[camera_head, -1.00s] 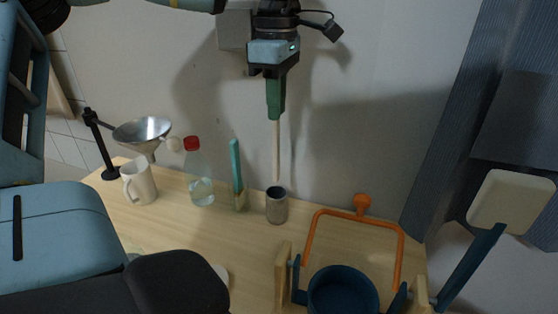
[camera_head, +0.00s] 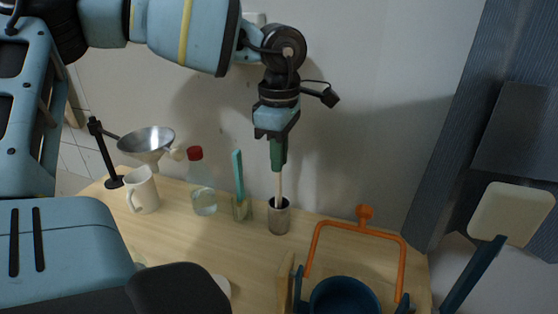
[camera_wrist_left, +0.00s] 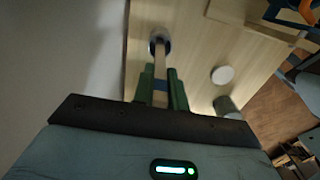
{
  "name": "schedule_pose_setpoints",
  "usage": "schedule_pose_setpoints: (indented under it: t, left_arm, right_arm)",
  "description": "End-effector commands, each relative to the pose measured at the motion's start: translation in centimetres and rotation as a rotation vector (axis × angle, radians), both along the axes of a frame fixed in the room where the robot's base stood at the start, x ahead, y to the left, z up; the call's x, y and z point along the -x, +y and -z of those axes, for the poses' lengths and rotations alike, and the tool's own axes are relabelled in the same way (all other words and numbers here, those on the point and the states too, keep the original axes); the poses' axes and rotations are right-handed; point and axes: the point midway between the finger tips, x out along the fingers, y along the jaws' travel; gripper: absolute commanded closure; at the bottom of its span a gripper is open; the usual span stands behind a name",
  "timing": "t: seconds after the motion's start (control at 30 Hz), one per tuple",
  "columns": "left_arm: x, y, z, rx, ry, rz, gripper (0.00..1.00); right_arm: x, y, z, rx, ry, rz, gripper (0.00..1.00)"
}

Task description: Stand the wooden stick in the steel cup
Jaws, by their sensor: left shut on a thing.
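The wooden stick (camera_head: 279,188) points straight down below my left gripper (camera_head: 278,165), which is shut on its upper part. The stick's lower end is inside the mouth of the steel cup (camera_head: 279,218), which stands upright on the table. The cup's wall hides the tip, so I cannot tell whether it touches the bottom. In the left wrist view the stick (camera_wrist_left: 160,66) runs from between the green fingers (camera_wrist_left: 161,90) to the cup (camera_wrist_left: 160,42). My right gripper is not in view.
Left of the cup are a teal-handled tool in a small holder (camera_head: 241,208), a clear bottle with a red cap (camera_head: 203,198), a white mug (camera_head: 143,192) and a metal funnel (camera_head: 146,141) on a black stand. An orange frame (camera_head: 362,229) and a dark blue bowl (camera_head: 343,297) are at right.

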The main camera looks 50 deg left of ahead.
Motion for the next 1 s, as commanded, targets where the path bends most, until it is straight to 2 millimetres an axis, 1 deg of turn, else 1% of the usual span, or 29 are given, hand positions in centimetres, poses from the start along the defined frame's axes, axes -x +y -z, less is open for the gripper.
schedule_pose_setpoints:
  t: [0.03,0.13,0.43,0.57,0.6,0.73,1.0]
  left_arm:
    - [0.0,0.0,0.7,0.000,0.002,0.001,1.00]
    - [0.0,0.0,1.5,0.000,0.001,0.000,1.00]
    - [0.0,0.0,1.6,0.000,-0.001,0.000,1.00]
    - [0.0,0.0,2.1,0.000,0.001,0.000,1.00]
    - [0.0,0.0,1.9,-0.001,0.000,0.000,0.81]
    - [0.0,0.0,1.9,0.000,-0.001,0.000,0.64]
    - [0.0,0.0,1.8,0.000,-0.001,0.000,0.64]
  right_arm:
    - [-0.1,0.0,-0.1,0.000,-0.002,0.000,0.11]
    - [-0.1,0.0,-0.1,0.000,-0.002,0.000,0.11]
    - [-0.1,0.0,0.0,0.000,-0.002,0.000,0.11]
    - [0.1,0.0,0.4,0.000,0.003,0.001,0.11]
    - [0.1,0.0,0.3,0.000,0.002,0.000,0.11]
    - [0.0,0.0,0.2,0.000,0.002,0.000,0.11]
    - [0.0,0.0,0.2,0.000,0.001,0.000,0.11]
